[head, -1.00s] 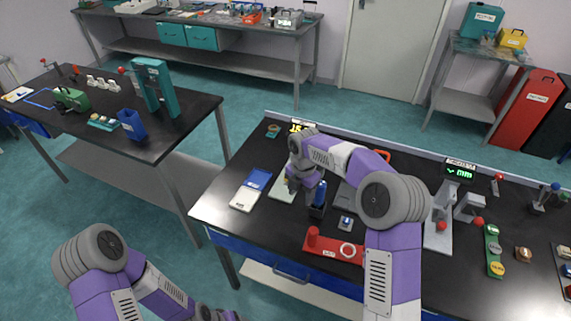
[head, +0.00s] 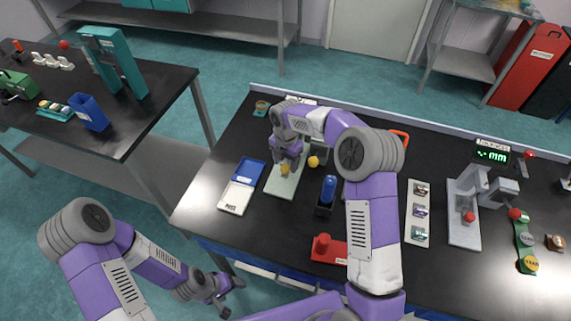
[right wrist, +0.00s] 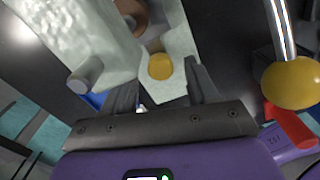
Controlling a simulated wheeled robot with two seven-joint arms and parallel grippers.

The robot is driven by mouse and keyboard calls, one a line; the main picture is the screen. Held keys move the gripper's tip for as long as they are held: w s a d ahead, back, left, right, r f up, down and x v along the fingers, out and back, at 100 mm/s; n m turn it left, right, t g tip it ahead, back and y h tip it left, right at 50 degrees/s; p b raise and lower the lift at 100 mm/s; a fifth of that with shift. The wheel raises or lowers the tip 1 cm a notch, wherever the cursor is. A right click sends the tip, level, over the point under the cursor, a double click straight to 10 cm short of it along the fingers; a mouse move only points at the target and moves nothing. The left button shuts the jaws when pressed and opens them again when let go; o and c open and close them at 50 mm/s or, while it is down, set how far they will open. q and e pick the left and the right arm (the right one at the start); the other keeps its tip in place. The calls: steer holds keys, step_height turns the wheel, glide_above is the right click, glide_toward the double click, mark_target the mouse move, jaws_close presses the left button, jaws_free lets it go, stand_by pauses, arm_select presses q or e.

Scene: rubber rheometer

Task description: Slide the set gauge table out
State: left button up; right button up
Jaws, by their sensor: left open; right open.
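A pale green instrument with a flat base plate (head: 283,186) stands on the black bench; my right arm hides much of it. My right gripper (head: 284,171) is over this plate. In the right wrist view the pale body (right wrist: 82,35) fills the upper left, with a pale table (right wrist: 182,42) carrying a yellow round knob (right wrist: 160,66). The open right gripper (right wrist: 164,72) has its fingers on either side of the knob, apart from it as far as I can tell. A yellow ball on a metal rod (right wrist: 291,83) is at right. My left gripper (head: 222,292) is open and empty, low in front of the bench.
A blue and white tray (head: 240,188) lies left of the plate. A blue-handled tool in a black holder (head: 328,190) and a red block (head: 326,248) stand to the right. A grey gauge with a green mm display (head: 491,154) stands further right.

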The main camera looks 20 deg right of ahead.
steer(key=shift+f, duration=0.75)
jaws_close()
